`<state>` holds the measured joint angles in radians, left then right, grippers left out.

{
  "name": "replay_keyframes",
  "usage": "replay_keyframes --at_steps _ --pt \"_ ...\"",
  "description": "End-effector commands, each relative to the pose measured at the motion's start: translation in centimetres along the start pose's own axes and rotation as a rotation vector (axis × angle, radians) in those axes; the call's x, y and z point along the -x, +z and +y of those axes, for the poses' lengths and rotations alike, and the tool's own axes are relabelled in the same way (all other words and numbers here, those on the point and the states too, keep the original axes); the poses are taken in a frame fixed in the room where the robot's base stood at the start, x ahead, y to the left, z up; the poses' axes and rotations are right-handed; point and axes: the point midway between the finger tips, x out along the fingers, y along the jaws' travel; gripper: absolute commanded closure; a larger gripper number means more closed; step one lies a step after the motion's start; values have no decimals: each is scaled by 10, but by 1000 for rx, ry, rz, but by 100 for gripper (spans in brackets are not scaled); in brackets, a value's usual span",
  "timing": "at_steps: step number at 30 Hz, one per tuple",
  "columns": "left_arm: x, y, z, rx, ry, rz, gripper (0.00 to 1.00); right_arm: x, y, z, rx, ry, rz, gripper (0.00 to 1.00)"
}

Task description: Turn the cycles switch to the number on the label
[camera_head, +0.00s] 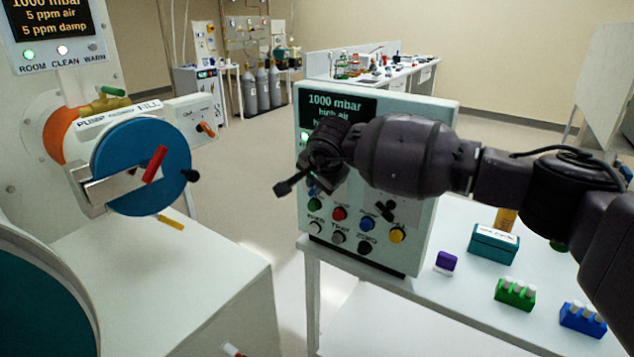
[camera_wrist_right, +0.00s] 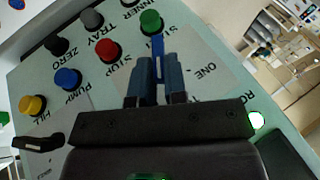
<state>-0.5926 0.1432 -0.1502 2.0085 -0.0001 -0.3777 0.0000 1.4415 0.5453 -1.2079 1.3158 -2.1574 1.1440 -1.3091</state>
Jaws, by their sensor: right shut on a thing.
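The control box (camera_head: 445,115) stands on the right bench, with a dark display and rows of coloured buttons. My right gripper (camera_wrist_right: 158,80) is at the left part of its face. In the right wrist view its fingers are closed around a blue switch handle (camera_wrist_right: 158,46), beside the printed word "ONE" (camera_wrist_right: 200,80). In the head view my gripper and wrist hide most of this switch. A teal box (camera_head: 490,246) on the bench carries a white label (camera_head: 495,233); its writing is too small to read. My left gripper is not in view.
Green (camera_head: 314,204), red (camera_head: 339,213), blue (camera_head: 367,223) and yellow (camera_head: 397,235) buttons sit just below my gripper. A purple block (camera_head: 446,261), a green rack (camera_head: 514,294) and a blue rack (camera_head: 582,318) stand on the bench. A blue round door (camera_head: 125,165) is at the left.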

Motion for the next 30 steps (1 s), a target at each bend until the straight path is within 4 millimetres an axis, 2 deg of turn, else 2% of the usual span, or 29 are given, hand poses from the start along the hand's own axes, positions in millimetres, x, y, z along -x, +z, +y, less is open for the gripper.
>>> replay_keyframes --at_steps 5,6,11,22,26,30 --pt "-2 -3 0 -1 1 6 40 0 0 0 0 0 0 100" --pt "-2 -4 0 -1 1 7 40 0 0 0 0 1 0 86" --pt "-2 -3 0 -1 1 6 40 0 0 0 0 1 0 62" --pt "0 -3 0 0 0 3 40 6 -1 -1 1 0 0 62" --pt "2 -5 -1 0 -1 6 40 23 -2 -1 2 -2 2 62" --pt "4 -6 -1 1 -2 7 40 49 -2 -1 3 -2 2 62"
